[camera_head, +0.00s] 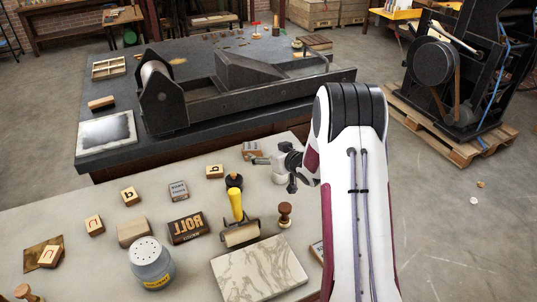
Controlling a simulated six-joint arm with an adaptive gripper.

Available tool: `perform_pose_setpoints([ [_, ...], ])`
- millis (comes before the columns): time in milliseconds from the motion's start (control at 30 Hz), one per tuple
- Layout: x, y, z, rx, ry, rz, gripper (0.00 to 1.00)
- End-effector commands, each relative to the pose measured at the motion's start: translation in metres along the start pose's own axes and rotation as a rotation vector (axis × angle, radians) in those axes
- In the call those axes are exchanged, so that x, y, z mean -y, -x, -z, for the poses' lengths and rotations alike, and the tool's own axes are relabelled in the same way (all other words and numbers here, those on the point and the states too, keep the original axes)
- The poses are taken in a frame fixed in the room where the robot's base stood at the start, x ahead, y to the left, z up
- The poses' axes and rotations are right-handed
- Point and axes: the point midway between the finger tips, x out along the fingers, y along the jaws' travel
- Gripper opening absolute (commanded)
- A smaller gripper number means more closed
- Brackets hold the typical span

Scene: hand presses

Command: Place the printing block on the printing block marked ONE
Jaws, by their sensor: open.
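Several wooden printing blocks lie on the pale front table. Single-character blocks lie at the left (94,225), far left front (50,257), further back (130,195) and near the middle back (215,171). A grey block with small lettering (179,191) lies among them. A plain wooden block (132,232) shows no readable marking. Another wooden block (252,149) lies at the back edge, just behind my gripper (286,168); its face is too small to read. I cannot make out which block is marked ONE. My gripper is open beside the wrist, right of that back block.
A black press (250,95) stands on the dark table behind.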

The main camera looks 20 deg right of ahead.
Motion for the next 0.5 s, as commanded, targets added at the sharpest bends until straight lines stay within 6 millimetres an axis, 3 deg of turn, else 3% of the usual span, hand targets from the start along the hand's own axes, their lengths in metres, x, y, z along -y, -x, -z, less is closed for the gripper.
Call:
perform_pose_setpoints([
  [233,0.001,0.005,0.009,0.008,0.007,-0.014,0.77],
  [500,0.006,0.032,0.041,0.049,0.032,-0.072,0.77],
])
